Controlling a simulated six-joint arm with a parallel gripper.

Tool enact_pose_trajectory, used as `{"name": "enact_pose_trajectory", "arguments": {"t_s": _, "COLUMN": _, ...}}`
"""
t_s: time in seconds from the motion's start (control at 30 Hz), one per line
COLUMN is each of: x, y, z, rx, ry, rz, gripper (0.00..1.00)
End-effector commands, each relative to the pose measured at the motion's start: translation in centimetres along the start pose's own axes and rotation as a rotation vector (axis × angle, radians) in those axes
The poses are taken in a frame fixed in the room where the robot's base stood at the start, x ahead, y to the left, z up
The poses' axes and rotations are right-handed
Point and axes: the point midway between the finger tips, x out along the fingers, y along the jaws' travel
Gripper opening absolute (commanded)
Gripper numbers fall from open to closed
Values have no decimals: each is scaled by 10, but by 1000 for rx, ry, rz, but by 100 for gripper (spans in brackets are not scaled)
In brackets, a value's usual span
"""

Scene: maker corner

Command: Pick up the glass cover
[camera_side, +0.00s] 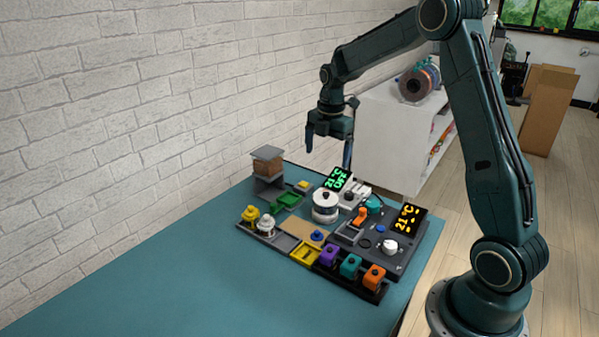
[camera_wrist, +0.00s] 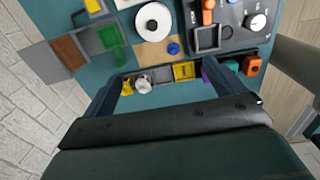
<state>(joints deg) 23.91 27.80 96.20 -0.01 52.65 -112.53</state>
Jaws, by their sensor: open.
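My gripper (camera_side: 329,155) is open and empty, high above the far side of the table and apart from everything. In the wrist view, its two fingers (camera_wrist: 160,86) are spread wide, with the white disc beyond them towards the top.
The dark control panel (camera_side: 405,252), with a display and knobs, stands right of the pot. A front rack holds yellow and white pieces (camera_side: 265,225) and purple, teal and orange blocks (camera_side: 373,277). A green tray (camera_side: 288,200) is left. The table's front left (camera_side: 200,290) is clear.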

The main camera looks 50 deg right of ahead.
Motion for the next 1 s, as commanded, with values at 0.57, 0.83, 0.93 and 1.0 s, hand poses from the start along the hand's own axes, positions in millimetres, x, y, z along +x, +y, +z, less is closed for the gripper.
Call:
{"name": "enact_pose_trajectory", "arguments": {"t_s": 0.57, "x": 55, "y": 12, "z": 37, "rx": -217, "ry": 29, "rz": -52, "gripper": 95}}
{"name": "enact_pose_trajectory", "arguments": {"t_s": 0.83, "x": 72, "y": 10, "z": 36, "rx": -216, "ry": 30, "rz": -54, "gripper": 95}}
{"name": "enact_pose_trajectory", "arguments": {"t_s": 0.93, "x": 87, "y": 9, "z": 35, "rx": -216, "ry": 31, "rz": -55, "gripper": 95}}
{"name": "enact_pose_trajectory", "arguments": {"t_s": 1.0, "x": 97, "y": 9, "z": 35, "rx": -215, "ry": 30, "rz": -55, "gripper": 95}}
